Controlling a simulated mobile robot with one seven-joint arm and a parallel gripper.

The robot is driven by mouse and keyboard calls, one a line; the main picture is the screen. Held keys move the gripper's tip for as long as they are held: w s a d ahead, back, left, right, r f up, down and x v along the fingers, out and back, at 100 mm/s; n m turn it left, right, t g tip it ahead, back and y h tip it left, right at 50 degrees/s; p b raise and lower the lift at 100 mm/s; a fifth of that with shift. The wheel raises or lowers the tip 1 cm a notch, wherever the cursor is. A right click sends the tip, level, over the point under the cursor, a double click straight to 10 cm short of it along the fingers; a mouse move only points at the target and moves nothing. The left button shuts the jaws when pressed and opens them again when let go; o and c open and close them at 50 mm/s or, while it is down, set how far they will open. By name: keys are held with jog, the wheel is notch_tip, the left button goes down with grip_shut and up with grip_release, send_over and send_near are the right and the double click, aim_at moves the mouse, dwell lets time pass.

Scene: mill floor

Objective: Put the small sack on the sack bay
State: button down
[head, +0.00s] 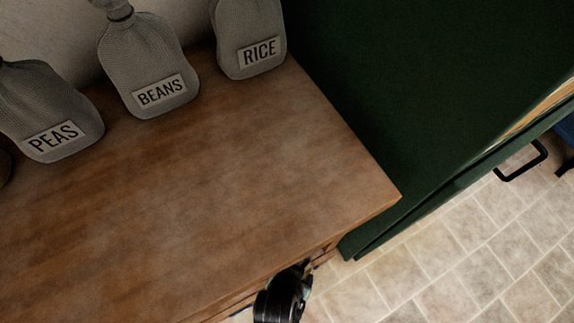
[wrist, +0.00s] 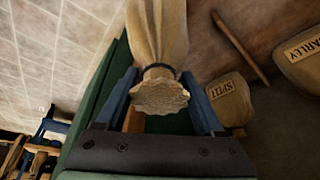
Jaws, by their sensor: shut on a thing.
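My gripper (wrist: 159,75) has blue fingers on both sides of a tan cloth sack's (wrist: 158,28) tied neck and is shut on it in the wrist view. The sack's ruffled top faces the camera, and its body runs out of the top of the picture. Its label and full size are hidden. In the head view only a black part of my arm shows at the bottom edge, below the counter's front edge; the gripper and held sack are out of that view. I cannot tell which place is the sack bay.
Grey sacks labelled PEAS (head: 52,110), BEANS (head: 147,62) and RICE (head: 248,40) stand along the back of a wooden counter (head: 230,190), clear in front. A green cabinet (head: 400,90) adjoins it. Sacks marked SPLIT (wrist: 232,98) and BARLEY (wrist: 302,58) and a wooden stick (wrist: 240,48) lie right.

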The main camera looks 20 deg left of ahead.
jog(key=w+a+f+b, duration=0.1)
jog(key=w+a+b, duration=0.3)
jog(key=w, duration=0.3)
jog(key=w+a+f+b, duration=0.2)
jog(key=w+a, duration=0.3)
jog(key=w, duration=0.3)
jog(key=shift+w+b, duration=0.2)
jog(key=shift+b, duration=0.65)
grip_release()
jog(key=shift+s+f, duration=0.1)
jog(key=shift+f, duration=0.1)
jog(key=s+r+p, duration=0.2)
jog(key=s+p, duration=0.3)
jog(key=s, duration=0.8)
jog(key=shift+a+r, duration=0.3)
jog(key=shift+r, duration=0.05)
